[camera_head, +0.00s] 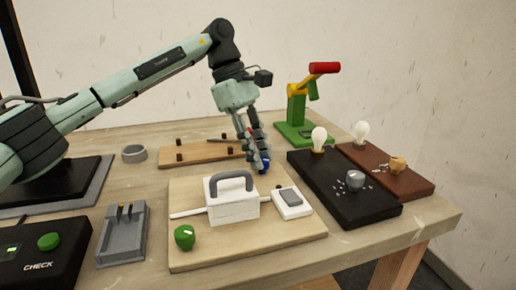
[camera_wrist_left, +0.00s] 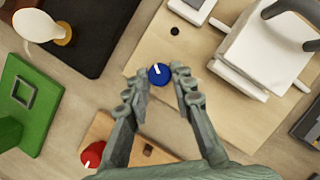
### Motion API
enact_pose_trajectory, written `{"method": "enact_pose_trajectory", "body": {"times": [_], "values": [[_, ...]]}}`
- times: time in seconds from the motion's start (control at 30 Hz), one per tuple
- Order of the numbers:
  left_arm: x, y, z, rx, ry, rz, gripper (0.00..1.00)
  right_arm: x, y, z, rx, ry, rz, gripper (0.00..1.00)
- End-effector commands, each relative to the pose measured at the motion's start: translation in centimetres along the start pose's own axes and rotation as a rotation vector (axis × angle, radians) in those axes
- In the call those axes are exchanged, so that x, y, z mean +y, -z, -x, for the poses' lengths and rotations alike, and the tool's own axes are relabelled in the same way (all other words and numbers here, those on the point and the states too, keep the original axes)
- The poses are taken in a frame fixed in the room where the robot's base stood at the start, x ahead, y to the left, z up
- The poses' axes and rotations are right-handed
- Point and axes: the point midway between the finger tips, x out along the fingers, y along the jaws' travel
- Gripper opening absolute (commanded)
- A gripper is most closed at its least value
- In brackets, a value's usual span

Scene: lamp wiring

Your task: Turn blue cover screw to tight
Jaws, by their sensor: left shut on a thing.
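The blue cover screw (camera_head: 264,165) is a round blue knob at the back edge of the light wooden board (camera_head: 285,242). In the left wrist view the blue screw (camera_wrist_left: 159,74) shows a white mark on its top, slanting a little. My left gripper (camera_head: 259,160) points down at it. In the left wrist view the fingers of my left gripper (camera_wrist_left: 160,82) lie on both sides of the knob, shut on it. The white cover box (camera_head: 232,207) with a grey handle sits on the board in front. My right gripper is not in view.
A green knob (camera_head: 184,237) and a white switch (camera_head: 291,202) are on the board. A wooden rack (camera_head: 190,157) lies behind, with a red knob (camera_wrist_left: 92,153) near it. A green press (camera_head: 297,115) stands behind.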

Motion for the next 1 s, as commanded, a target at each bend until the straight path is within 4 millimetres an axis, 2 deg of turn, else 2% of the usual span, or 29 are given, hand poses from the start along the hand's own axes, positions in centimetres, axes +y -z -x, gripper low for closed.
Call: {"method": "enact_pose_trajectory", "body": {"times": [0.3, 0.77, 0.8, 0.93, 1.0], "values": [[0.16, -0.05, 0.15, 0.001, 0.031, -0.085, 0.0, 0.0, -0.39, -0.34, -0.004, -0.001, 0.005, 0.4], [0.16, -0.04, 0.16, 0.001, 0.035, -0.096, 0.0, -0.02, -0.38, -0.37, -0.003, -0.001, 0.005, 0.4], [0.16, -0.05, 0.16, 0.001, 0.035, -0.096, 0.27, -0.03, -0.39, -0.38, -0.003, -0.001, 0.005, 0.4], [0.14, -0.04, 0.13, 0.001, 0.036, -0.095, 0.43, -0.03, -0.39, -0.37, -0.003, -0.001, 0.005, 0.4], [0.13, -0.03, 0.1, 0.001, 0.036, -0.095, 0.44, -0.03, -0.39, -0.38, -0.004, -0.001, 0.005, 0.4]]}}
